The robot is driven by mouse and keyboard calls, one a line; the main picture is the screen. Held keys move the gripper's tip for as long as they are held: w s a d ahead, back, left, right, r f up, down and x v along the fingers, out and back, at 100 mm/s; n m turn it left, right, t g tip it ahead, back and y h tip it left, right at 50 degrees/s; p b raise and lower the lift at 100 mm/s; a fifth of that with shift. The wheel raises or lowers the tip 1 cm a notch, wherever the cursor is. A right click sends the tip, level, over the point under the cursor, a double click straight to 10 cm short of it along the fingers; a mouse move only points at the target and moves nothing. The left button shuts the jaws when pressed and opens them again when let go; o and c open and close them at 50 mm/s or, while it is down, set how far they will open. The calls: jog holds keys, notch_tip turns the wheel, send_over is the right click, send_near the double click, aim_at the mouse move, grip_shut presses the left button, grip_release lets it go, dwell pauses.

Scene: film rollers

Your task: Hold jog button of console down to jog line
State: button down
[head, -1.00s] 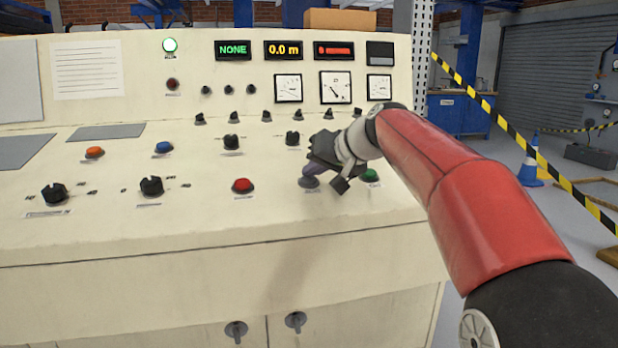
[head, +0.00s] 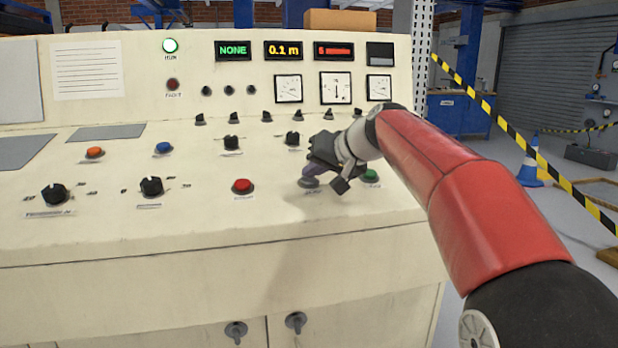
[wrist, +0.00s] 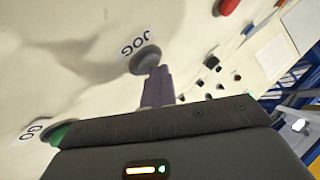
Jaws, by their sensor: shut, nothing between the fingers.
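The cream console (head: 130,235) fills the left and middle of the head view. Its grey jog button (head: 309,183) is on the sloped panel, between the red button and the green one. In the wrist view the jog button (wrist: 146,58) sits beside the "JOG" label. My gripper (head: 313,175) is shut and empty, with its fingertips at the jog button, partly covering it. In the wrist view the shut fingers (wrist: 156,75) meet the button's edge. The length display (head: 284,50) reads 0.1 m, and the display to its left (head: 233,50) reads NONE.
The green go button (head: 370,176) is close to the right of my gripper, partly hidden. A red button (head: 243,186) is to the left. Black knobs (head: 151,187) and small switches stand up from the panel. Striped tape (head: 520,140) and a cone (head: 529,173) are beyond, at right.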

dwell(0.3)
jog(key=shift+s+r+p, duration=0.2)
jog(key=shift+r+p, duration=0.45)
jog(key=shift+r, duration=0.2)
jog(key=shift+r, duration=0.15)
jog(key=r+p, duration=0.1)
jog(key=r, duration=0.1)
jog(key=s+r+p, duration=0.1)
jog(key=r+p, duration=0.1)
jog(key=shift+d+r, duration=0.2)
jog(key=shift+r, duration=0.1)
jog(key=s+d+f+h, duration=0.2)
jog(key=s+d+f, duration=0.3)
jog(key=s+f, duration=0.3)
jog(key=s+d+f+m+g+h, duration=0.1)
jog(key=s+d+f+h, duration=0.2)
jog(key=s, duration=1.1)
jog(key=s+d+f+m+g+h, duration=0.1)
jog(key=s+d+f+h, duration=0.2)
jog(key=s+d+f, duration=0.6)
jog(key=s+f, duration=0.3)
jog(key=f, duration=0.1)
